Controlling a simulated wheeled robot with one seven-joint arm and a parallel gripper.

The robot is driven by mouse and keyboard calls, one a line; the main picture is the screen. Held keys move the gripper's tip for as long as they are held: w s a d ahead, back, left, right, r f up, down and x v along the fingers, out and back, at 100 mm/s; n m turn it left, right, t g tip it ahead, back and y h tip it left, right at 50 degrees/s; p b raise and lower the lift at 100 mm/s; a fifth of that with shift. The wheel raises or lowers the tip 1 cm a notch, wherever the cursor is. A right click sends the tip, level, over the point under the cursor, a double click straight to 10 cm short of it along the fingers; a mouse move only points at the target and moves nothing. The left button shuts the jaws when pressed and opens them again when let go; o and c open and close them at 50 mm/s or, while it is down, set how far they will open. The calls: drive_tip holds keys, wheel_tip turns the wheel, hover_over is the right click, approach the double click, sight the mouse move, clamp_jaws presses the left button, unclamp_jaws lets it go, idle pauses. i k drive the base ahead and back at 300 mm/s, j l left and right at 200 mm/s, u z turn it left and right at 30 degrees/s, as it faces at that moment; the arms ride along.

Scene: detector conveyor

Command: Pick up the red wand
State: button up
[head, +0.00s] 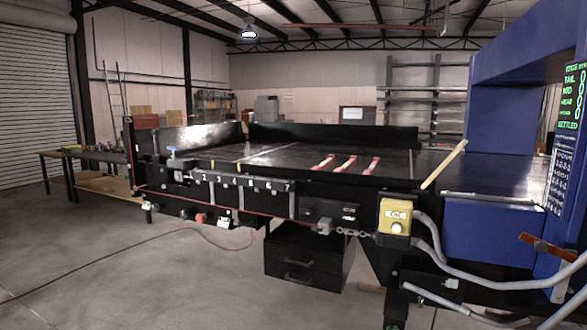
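No single thing is plainly the red wand. Three short red-and-pale strips, a left one (322,163), a middle one (345,164) and a right one (371,166), lie on the black conveyor bed (270,158). A flat orange-red piece (547,246) shows at the right, against the blue machine; its shape is partly unclear. A small red object (201,218) sits under the conveyor's front edge. My gripper is not in view.
A pale wooden stick (444,165) leans up at the conveyor's right part. A yellow control box (395,216) and grey hoses (480,280) stand out in front. A black drawer cabinet (305,262) is below. A red cable (130,246) crosses the otherwise open floor at left.

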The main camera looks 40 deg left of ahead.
sight(346, 165)
drive_tip(key=u, duration=1.1)
